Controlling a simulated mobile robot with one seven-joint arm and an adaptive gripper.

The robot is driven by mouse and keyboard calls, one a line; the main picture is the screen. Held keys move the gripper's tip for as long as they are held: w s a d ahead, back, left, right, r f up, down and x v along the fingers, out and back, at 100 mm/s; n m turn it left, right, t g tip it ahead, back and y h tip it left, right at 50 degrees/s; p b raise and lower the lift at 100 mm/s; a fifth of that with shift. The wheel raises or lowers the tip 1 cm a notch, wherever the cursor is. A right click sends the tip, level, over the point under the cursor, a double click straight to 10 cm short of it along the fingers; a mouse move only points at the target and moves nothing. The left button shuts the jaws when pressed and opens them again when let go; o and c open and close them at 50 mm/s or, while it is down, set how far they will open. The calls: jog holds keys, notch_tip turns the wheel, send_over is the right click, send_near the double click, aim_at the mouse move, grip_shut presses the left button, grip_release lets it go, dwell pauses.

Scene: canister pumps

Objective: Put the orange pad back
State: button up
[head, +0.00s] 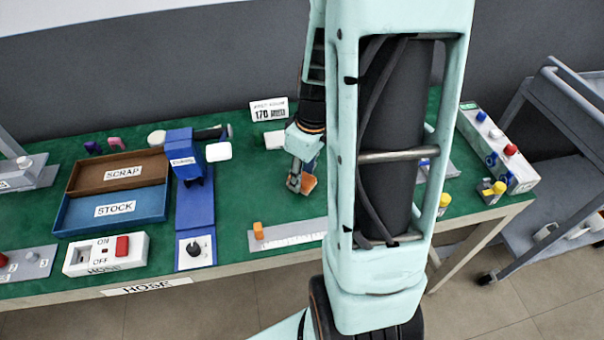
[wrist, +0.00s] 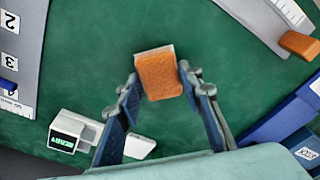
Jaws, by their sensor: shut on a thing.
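The orange pad (head: 308,184) is a small flat block with a pale edge on one side. My gripper (head: 297,182) is shut on it, over the middle of the green table. In the wrist view the pad (wrist: 158,77) sits between the two fingertips (wrist: 160,84) and sticks out beyond them. The gap between pad and table cannot be judged. A grey panel marked 2 and 3 (wrist: 22,55) lies at the left of the wrist view. My arm hides most of that area in the head view.
A ruler strip (head: 292,236) with an orange block (head: 258,230) lies near the front edge. A blue press (head: 195,205) and the SCRAP (head: 118,172) and STOCK (head: 112,212) trays stand left. A READY display (wrist: 72,132) is close by. Green table around the pad is clear.

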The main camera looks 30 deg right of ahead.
aim_at(307, 180)
jog(key=o, duration=1)
jog(key=shift+r, duration=0.1)
jog(key=r+p, duration=0.1)
jog(key=r, duration=0.7)
jog(key=s+r+p, duration=0.1)
jog(key=r, duration=0.3)
jog(key=shift+s+d+p, duration=0.1)
jog(key=shift+d+p, duration=0.2)
jog(key=shift+d, duration=0.05)
